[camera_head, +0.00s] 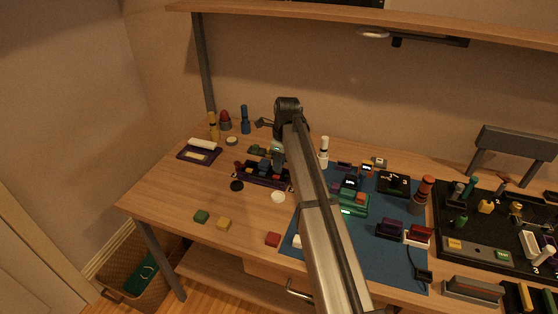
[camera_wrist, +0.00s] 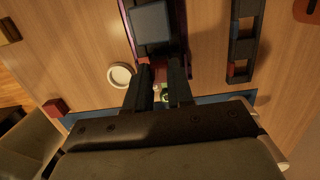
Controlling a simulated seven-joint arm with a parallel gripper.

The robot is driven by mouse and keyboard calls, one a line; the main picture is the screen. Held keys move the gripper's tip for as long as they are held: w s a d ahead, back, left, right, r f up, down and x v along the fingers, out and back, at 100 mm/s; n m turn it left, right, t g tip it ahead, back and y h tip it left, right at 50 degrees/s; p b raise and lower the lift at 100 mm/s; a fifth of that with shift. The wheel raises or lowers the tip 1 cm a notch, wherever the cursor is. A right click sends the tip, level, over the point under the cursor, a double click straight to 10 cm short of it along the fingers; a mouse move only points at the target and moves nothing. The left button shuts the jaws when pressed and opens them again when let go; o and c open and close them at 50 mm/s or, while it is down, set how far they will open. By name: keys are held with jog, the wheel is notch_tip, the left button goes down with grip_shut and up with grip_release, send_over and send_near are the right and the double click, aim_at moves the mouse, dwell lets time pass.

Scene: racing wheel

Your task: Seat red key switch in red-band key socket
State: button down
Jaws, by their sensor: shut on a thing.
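My gripper (camera_wrist: 161,72) is shut on a small red piece, which I take to be the red key switch (camera_wrist: 159,71). Only part of the piece shows between the dark fingers. It is over the near end of a purple-edged tray (camera_wrist: 187,65) holding a grey block (camera_wrist: 150,24). I cannot tell whether the piece touches the tray. A dark slotted rail (camera_wrist: 260,25) with blue and red bands lies to the right, apart from the fingers; I cannot tell if it is the red-band key socket. In the head view my arm hides the fingertips; the tray (camera_head: 245,176) shows beside it.
A white disc (camera_wrist: 121,75) and a red cube (camera_wrist: 55,107) lie left of my gripper. Green (camera_head: 201,216) and yellow (camera_head: 223,224) blocks lie toward the table's front. The blue mat (camera_head: 385,270) is crowded. The table's left part is mostly free. A shelf hangs above.

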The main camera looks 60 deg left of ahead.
jog(key=shift+f, duration=0.7)
jog(key=c, duration=0.9)
grip_release()
jog(key=shift+r, duration=0.1)
notch_tip(320, 180, up, 14)
jog(key=w+d, duration=0.1)
jog(key=shift+f, duration=0.2)
jog(key=shift+w+d, duration=0.15)
jog(key=shift+w, duration=0.05)
